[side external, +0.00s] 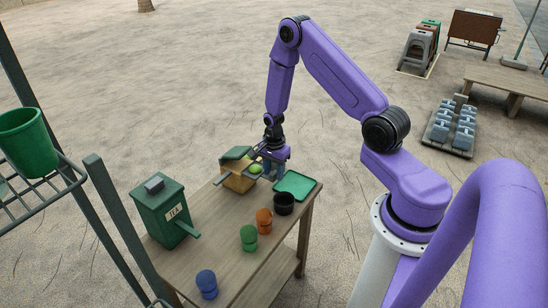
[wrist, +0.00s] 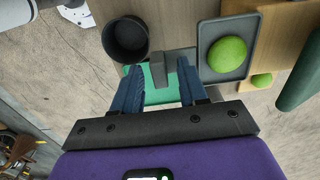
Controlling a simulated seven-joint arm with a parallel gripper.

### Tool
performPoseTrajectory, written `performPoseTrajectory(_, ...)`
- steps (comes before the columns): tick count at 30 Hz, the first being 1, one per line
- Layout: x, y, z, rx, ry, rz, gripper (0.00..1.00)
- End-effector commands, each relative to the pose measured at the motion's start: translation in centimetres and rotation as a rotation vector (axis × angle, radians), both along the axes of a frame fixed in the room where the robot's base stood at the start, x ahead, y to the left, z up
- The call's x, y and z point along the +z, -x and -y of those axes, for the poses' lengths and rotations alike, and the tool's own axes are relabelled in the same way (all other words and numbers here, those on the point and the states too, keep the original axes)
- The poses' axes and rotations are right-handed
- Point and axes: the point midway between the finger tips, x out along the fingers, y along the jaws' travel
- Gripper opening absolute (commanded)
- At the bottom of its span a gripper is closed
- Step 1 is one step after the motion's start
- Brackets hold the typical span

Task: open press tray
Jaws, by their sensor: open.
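The wooden press (side external: 239,182) with a green lid (side external: 236,153) stands at the far end of the table. A dark grey tray (wrist: 232,27) holding a lime green ball (wrist: 228,59) sits against the press's wood (wrist: 275,45) in the wrist view. The ball also shows in the side view (side external: 255,169). A grey handle (wrist: 158,72) reaches left from the tray. My gripper (wrist: 160,76) is open, its blue fingers on either side of the handle end. I cannot tell whether they touch it. In the side view my gripper (side external: 273,165) points down beside the press, partly hiding the tray.
A green flat tray (side external: 297,185) and a black cup (side external: 284,204) are close to my gripper. Orange (side external: 264,221), green (side external: 249,239) and blue (side external: 206,284) cups line the table's near side. The table middle is clear.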

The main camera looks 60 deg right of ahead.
Motion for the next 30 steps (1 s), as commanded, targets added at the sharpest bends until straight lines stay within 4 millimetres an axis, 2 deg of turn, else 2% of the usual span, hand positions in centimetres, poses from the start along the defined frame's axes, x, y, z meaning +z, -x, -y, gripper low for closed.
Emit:
performPoseTrajectory(5, 1.9, -0.1, 0.0, 0.001, 0.001, 0.004, 0.43)
performPoseTrajectory(24, 12.7, -0.1, 0.0, 0.001, 0.001, 0.006, 0.43)
performPoseTrajectory(30, 15.5, -0.1, 0.1, -0.001, 0.001, 0.004, 0.43)
